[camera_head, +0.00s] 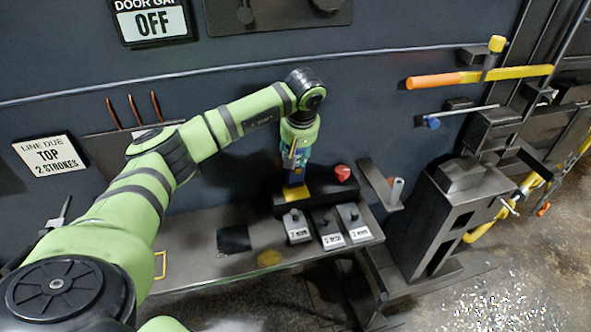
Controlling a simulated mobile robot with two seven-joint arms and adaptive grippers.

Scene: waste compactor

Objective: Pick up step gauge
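My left arm reaches in from the left and bends down over the bench. Its gripper (295,168) points down above a yellow patch (296,193) on a dark block. Blue and yellow parts show at the gripper, but its fingers are too small to tell whether they are open or hold something. In front of the block stand several grey labelled pieces with knobs: left (298,233), middle (330,238) and right (356,232). I cannot tell for sure which thing is the step gauge. My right gripper is out of view.
The metal bench (205,262) bears a black pad (233,240) and a yellow disc (270,258). A red knob (342,172) stands behind the grey pieces. A dark upright machine (425,225) and an orange-yellow lever (435,81) are at right. The bench's left part is mostly clear.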

